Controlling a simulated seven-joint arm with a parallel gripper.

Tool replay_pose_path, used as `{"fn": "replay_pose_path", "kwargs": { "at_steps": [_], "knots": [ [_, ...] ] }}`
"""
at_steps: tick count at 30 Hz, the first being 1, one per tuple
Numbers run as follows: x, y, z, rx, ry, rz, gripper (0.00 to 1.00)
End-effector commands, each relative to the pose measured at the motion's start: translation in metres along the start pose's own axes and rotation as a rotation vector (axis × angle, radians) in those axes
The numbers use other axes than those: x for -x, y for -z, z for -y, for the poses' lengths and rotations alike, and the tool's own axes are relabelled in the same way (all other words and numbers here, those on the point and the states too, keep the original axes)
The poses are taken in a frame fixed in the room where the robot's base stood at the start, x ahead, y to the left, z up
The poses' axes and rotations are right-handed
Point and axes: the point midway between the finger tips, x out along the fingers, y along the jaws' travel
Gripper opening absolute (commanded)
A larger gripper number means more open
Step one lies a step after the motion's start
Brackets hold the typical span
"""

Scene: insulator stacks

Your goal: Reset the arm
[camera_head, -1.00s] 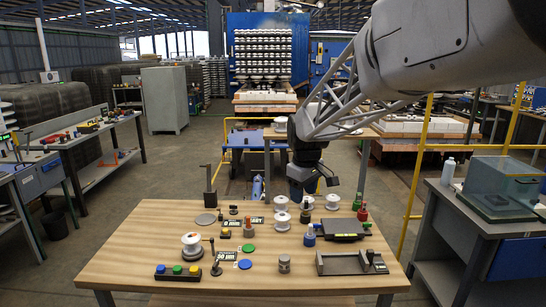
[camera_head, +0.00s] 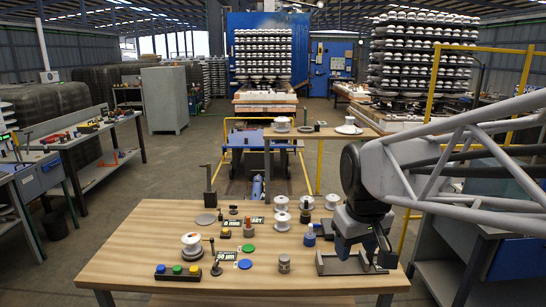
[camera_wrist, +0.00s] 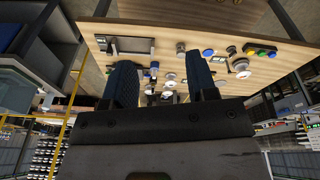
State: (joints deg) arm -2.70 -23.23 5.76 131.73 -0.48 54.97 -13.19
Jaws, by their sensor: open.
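My gripper (camera_head: 364,252) is over the right part of the wooden table (camera_head: 150,240), in front of the dark tray (camera_head: 335,266) from the head camera. Its two dark fingers are spread with nothing between them in the wrist view (camera_wrist: 162,75). It appears to be above the table rather than touching it, though the exact height cannot be told. My arm reaches in from the right edge of the head view and hides part of the table's right end.
White insulator spools (camera_head: 282,221), a blue-capped item (camera_head: 310,236), a grey jar (camera_head: 284,264) and a button box (camera_head: 179,272) stand on the table. A white spool on a stand (camera_head: 191,244) is at the left. A yellow rail (camera_head: 433,85) rises behind my arm.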

Motion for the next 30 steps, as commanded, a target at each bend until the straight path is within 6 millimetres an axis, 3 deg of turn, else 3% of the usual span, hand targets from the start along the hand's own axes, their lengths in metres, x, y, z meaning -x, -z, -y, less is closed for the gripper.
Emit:
{"fn": "replay_pose_path", "kwargs": {
  "at_steps": [9,15,21,30],
  "knots": [
    [-0.005,-0.082,0.008,-0.161,-0.011,-0.024,0.52],
    [-0.013,-0.122,0.014,-0.249,-0.016,-0.037,0.52],
    [-0.018,-0.142,0.017,-0.294,-0.018,-0.042,0.52],
    [-0.02,-0.145,0.018,-0.301,-0.018,-0.042,0.52]
  ]
}}
